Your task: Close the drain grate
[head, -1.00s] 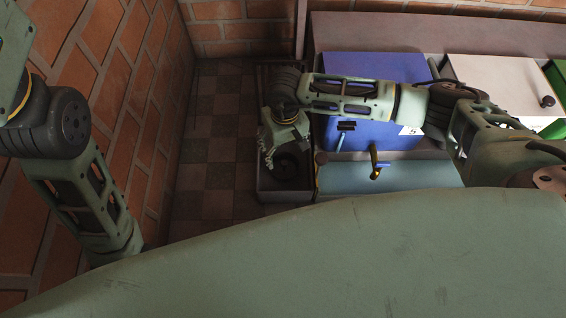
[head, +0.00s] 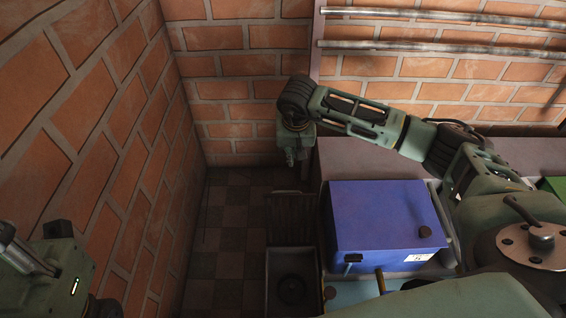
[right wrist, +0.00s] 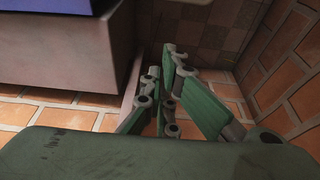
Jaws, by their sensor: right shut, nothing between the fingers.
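The drain grate (head: 292,220) is a dark slatted panel in the head view. It stands raised at the far edge of the drain basin (head: 268,285), a grey box on the floor with a dark round drain inside. The basin's top is uncovered. My right gripper (head: 297,160) hangs pointing down beyond and above the grate, near the brick back wall, apart from the grate. Its green fingers (right wrist: 168,95) are shut and empty in the right wrist view. Part of my left arm shows at the lower left of the head view, but its fingers do not show.
A blue box (head: 385,222) with a dark knob stands right of the basin on a grey ledge. A light blue surface (head: 350,293) lies at its near side. Brick walls (head: 90,130) close in the left and back. The tiled floor (head: 228,235) left of the basin is clear.

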